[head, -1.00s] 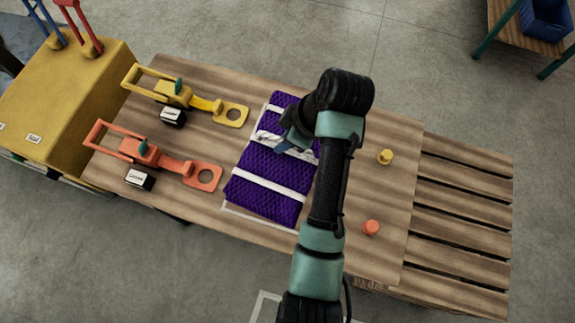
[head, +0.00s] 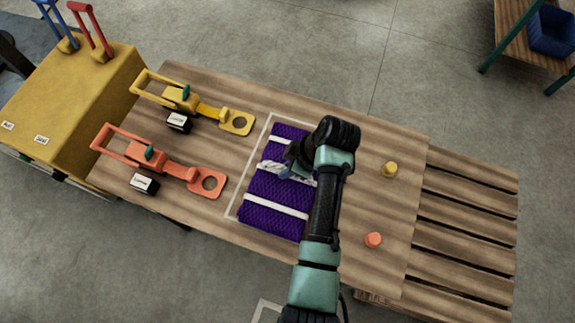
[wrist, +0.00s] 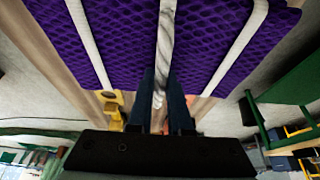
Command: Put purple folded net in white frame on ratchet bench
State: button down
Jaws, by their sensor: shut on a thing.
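The purple folded net (head: 272,222) has pale straps across it and lies over the white frame outline (head: 250,163) on the wooden ratchet bench (head: 215,85). The frame's left and top lines show beyond the net; its right side is hidden by my arm and the net. My gripper (head: 292,172) is shut on the net's middle whitish band. In the wrist view the net (wrist: 115,40) fills the top, and my gripper's fingers (wrist: 160,105) meet at that band. I cannot tell whether the net touches the bench.
A yellow ratchet (head: 185,97) and an orange ratchet (head: 155,160) lie left of the frame. A yellow knob (head: 390,169) and an orange knob (head: 373,240) stand to the right. A yellow cabinet (head: 70,95) with levers adjoins the bench's left end; a slatted pallet (head: 465,215) is at right.

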jog(key=shift+w+r, duration=0.1)
jog(key=c, duration=1.3)
grip_release()
jog(key=shift+f, duration=0.2)
jog(key=o, duration=0.5)
jog(key=shift+c, duration=0.2)
